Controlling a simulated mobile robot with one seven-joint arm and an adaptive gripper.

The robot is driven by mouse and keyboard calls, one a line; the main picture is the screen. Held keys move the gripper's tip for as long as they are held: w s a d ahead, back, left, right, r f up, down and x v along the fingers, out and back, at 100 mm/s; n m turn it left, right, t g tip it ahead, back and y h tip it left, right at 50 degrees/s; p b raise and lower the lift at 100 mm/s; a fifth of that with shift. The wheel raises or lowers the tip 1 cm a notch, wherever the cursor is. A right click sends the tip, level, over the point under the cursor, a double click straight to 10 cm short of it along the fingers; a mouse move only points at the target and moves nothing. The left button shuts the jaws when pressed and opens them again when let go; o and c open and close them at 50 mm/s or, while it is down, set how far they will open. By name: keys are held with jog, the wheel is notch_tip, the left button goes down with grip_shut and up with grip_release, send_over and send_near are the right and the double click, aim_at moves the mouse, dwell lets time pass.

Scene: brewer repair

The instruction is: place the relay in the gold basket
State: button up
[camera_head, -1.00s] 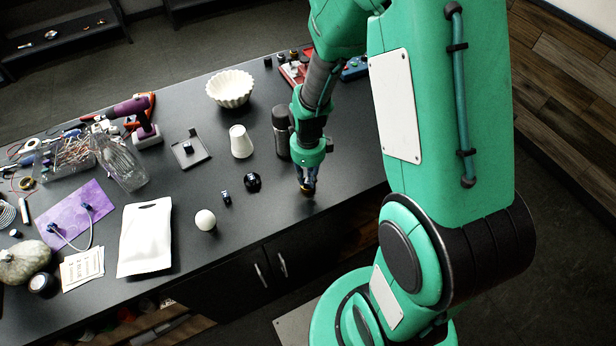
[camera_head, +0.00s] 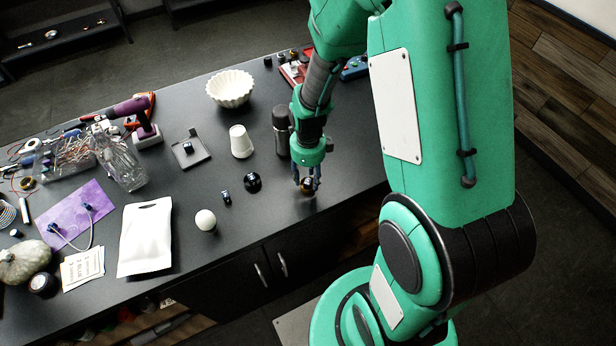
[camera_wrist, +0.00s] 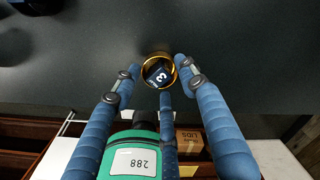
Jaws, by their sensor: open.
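The gold basket (camera_wrist: 146,82) is a small round cup with a gold rim on the dark counter near its front edge. It also shows in the head view (camera_head: 307,190), partly hidden by my fingers. A dark block with a white "3", which looks like the relay (camera_wrist: 157,73), lies inside the rim. My gripper (camera_wrist: 158,76) is open, its blue fingers spread around the basket and apart from the relay. In the head view my gripper (camera_head: 307,182) is low over the basket.
A black round object (camera_head: 252,182), a small dark part (camera_head: 227,197) and a white ball (camera_head: 205,220) are to the left. A black cylinder (camera_head: 281,130) and a white cup (camera_head: 240,142) stand behind. The counter right of the basket is clear.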

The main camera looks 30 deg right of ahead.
aim_at(308, 180)
jog(key=shift+r+p, duration=2.25)
jog(key=shift+r, duration=1.25)
jog(key=shift+r, duration=0.25)
notch_tip(308, 180, up, 10)
jog(key=s+a+f+n+t+b, duration=0.1)
jog(key=a+n+t+b, duration=0.15)
jog(key=n, duration=0.45)
jog(key=s+a+r+n+t+b, duration=0.3)
jog(key=s+r+n+b, duration=0.4)
jog(key=s+r+n, duration=0.9)
jog(key=a+n, duration=0.1)
jog(key=n, duration=0.2)
jog(key=shift+s+n, duration=0.15)
jog(key=shift+n, duration=0.25)
